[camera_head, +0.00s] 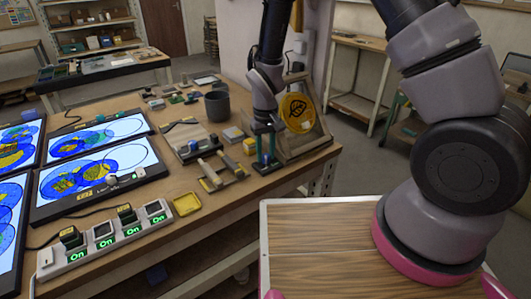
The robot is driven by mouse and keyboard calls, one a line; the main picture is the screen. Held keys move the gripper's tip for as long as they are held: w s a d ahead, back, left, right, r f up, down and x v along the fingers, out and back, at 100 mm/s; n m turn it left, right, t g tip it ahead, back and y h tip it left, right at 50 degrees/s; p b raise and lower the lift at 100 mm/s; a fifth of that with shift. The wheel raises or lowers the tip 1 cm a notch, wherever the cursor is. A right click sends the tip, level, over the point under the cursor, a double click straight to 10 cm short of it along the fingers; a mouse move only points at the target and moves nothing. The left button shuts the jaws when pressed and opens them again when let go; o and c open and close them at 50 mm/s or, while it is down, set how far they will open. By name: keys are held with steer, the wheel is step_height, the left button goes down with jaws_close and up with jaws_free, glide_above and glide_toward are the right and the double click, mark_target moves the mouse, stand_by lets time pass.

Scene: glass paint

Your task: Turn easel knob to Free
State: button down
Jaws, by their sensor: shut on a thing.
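The wooden easel (310,143) stands at the right end of the workbench and holds a round yellow plate (298,112) with a dark drawing on it. My gripper (266,163) points down at the left side of the easel, close against its frame. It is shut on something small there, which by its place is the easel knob. The fingers hide the knob, so its setting and any Free label cannot be read.
The workbench (200,210) holds a dark cup (217,105), a yellow tray (186,204), small wooden racks and a power strip (105,240) with lit "On" labels. Lit panels with blue and yellow patterns lie at left. The floor right of the easel is open.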

mark_target(266, 155)
stand_by(0.4)
steer(key=c, duration=0.5)
jaws_free()
steer(key=shift+c, duration=0.2)
step_height(266, 155, up, 11)
steer(key=shift+f, duration=0.1)
